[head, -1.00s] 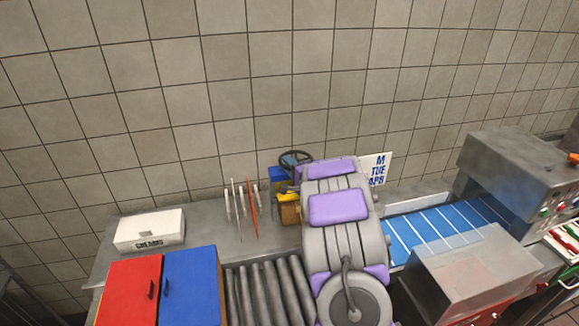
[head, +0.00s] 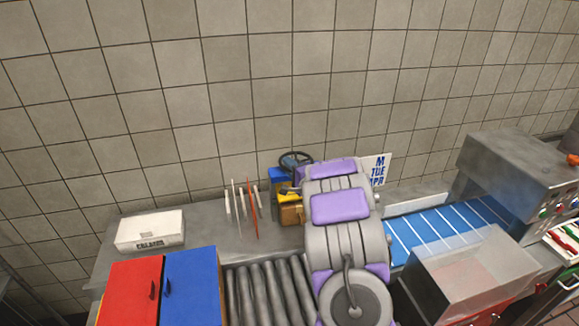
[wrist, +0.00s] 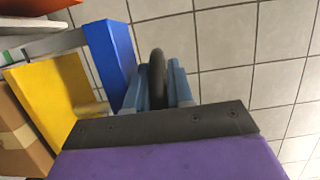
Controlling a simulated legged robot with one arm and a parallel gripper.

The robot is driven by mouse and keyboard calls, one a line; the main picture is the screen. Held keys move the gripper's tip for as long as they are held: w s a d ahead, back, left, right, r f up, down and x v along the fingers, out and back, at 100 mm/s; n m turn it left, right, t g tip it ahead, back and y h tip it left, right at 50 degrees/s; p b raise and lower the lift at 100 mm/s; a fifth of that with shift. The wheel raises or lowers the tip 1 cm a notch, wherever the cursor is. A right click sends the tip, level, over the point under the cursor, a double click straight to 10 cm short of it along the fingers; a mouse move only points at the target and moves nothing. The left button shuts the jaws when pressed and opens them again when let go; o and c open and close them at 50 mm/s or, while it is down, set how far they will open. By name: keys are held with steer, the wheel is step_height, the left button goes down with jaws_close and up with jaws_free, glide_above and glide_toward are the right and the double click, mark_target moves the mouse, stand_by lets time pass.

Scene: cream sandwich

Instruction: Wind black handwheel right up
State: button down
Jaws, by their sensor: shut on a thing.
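The black handwheel (head: 296,161) is at the back of the counter, beside my arm and in front of the tiled wall. In the wrist view its dark rim (wrist: 157,72) runs between the two blue-grey fingers of my gripper (wrist: 161,88). My gripper is shut on the rim. Most of the wheel, its spokes and its hub are out of the wrist view. In the head view my purple-padded arm hides most of the gripper.
A blue block (head: 278,178), a yellow part (wrist: 50,95) and a brown box (head: 291,210) stand close to the wheel. Thin upright sticks (head: 240,208) and a white box (head: 150,230) are to the left. A blue conveyor (head: 440,228) lies to the right.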

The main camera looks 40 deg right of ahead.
steer(key=shift+s+f+n+y+p, duration=0.1)
steer(key=shift+s+n+y+p, duration=0.3)
steer(key=shift+p, duration=1.35)
steer(key=shift+w+n+y+p, duration=0.15)
steer(key=shift+y+p, duration=0.55)
steer(key=shift+p, duration=1.05)
steer(key=shift+s+n+y+p, duration=0.15)
steer(key=shift+n+y+p, duration=0.15)
steer(key=shift+p, duration=0.4)
steer(key=shift+s+p, duration=0.1)
steer(key=shift+p, duration=0.5)
steer(key=n+y+p, duration=0.1)
steer(key=p, duration=0.1)
steer(key=y+p, duration=0.1)
steer(key=shift+s+d+n+p, duration=0.1)
steer(key=shift+s+n+p, duration=0.1)
steer(key=shift+n+p, duration=0.15)
steer(key=shift+s+d+f+n+y+p, duration=0.15)
steer(key=shift+n+y+p, duration=0.35)
steer(key=shift+y, duration=0.4)
steer(key=shift+s+d+f+n+y+p, duration=0.15)
steer(key=shift+n+y+p, duration=0.35)
steer(key=shift+y, duration=0.4)
steer(key=shift+a+n+g+y, duration=0.1)
steer(key=shift+n+g+y, duration=0.2)
steer(key=shift+y, duration=0.1)
steer(key=c, duration=1.4)
jaws_free()
steer(key=shift+o, duration=0.2)
